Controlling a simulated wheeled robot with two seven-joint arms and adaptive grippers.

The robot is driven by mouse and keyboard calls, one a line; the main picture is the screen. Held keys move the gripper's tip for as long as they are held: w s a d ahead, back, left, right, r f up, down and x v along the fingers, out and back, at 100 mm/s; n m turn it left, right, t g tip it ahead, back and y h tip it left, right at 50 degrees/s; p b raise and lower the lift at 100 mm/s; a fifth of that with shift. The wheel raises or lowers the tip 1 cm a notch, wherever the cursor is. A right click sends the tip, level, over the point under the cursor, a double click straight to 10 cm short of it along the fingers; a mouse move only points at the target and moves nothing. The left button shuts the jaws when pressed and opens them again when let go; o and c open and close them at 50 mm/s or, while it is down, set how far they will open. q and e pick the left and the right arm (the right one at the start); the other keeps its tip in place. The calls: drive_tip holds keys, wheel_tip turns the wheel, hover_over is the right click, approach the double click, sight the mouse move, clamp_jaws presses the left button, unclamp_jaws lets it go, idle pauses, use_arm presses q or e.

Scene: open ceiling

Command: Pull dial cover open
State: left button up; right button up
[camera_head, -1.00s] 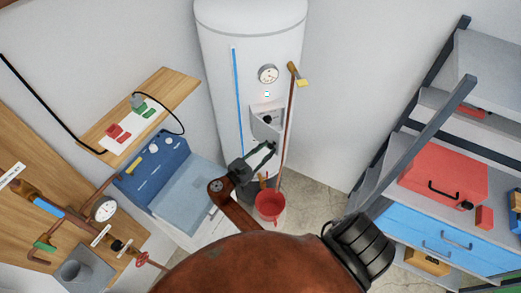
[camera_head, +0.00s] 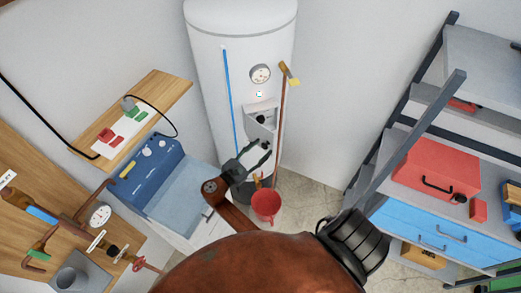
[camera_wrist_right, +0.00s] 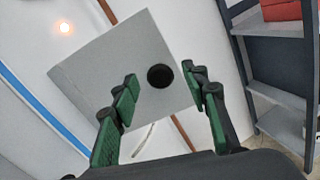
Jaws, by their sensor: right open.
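A grey box-like dial housing (camera_head: 262,112) sits on the front of the white boiler, below the round gauge. In the right wrist view the grey box (camera_wrist_right: 105,75) is tilted in the picture, with a round black knob or hole (camera_wrist_right: 160,76) on its face. I cannot tell which part is the cover or how far it is open. My right gripper (camera_head: 262,148) is just below and in front of the housing. In the right wrist view its green-padded fingers (camera_wrist_right: 162,88) are apart, either side of the black round part, with nothing held. My left gripper is not in view.
The white boiler (camera_head: 210,60) carries a blue pipe (camera_head: 231,100) and a copper pipe (camera_head: 281,105) beside the housing. A red bucket (camera_head: 266,205) is below my right gripper. A blue-fronted unit (camera_head: 150,165) stands left; a shelf with a red toolbox (camera_head: 435,165) stands right.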

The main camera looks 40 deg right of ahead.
wheel_tip(320, 180, up, 10)
idle(0.5)
drive_tip(key=shift+c, duration=0.6)
